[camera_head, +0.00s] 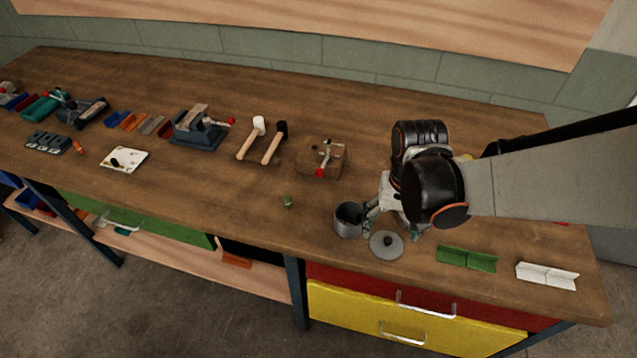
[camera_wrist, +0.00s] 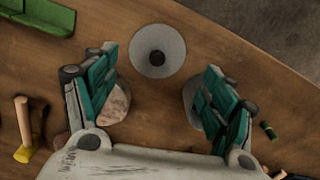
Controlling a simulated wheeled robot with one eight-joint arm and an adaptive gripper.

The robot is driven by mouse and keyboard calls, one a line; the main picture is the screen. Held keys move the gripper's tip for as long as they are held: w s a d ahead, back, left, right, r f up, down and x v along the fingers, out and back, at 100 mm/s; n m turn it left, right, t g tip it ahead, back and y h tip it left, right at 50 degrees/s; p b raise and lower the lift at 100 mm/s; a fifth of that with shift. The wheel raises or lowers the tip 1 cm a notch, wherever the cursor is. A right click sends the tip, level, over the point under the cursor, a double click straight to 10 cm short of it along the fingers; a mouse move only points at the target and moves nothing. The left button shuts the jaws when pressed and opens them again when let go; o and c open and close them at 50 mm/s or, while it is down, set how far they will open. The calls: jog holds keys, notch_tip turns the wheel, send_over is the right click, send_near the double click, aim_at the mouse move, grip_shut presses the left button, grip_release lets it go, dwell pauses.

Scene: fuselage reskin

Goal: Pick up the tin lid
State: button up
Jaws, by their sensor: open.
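The tin lid (camera_head: 386,247) is a flat grey disc with a dark knob, lying on the wooden bench near its front edge. In the wrist view the lid (camera_wrist: 157,38) is at the top middle, beyond my fingertips. The open grey tin (camera_head: 347,224) stands just left of the lid, apart from it. In the wrist view the tin (camera_wrist: 189,100) is partly hidden by the right finger. My gripper (camera_wrist: 160,80) is open, with nothing held between its teal fingers. In the head view my gripper (camera_head: 370,208) is beside the tin, partly hidden by my arm.
A green angled piece (camera_head: 466,258) and a white one (camera_head: 547,275) lie right of the lid. A small green item (camera_head: 288,201) lies left of the tin. A wooden block with a red-knobbed clamp (camera_head: 321,158) and two mallets (camera_head: 262,140) are farther back. Bare bench separates them.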

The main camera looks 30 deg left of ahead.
aim_at(389, 240)
jog(key=shift+w+d+f+b, duration=0.1)
jog(key=shift+f+b, duration=0.8)
jog(key=shift+f, duration=0.5)
jog(key=shift+d+f+b, duration=0.1)
jog(key=shift+f+b, duration=0.75)
jog(key=shift+f, duration=0.5)
jog(key=shift+r, duration=0.1)
grip_shut()
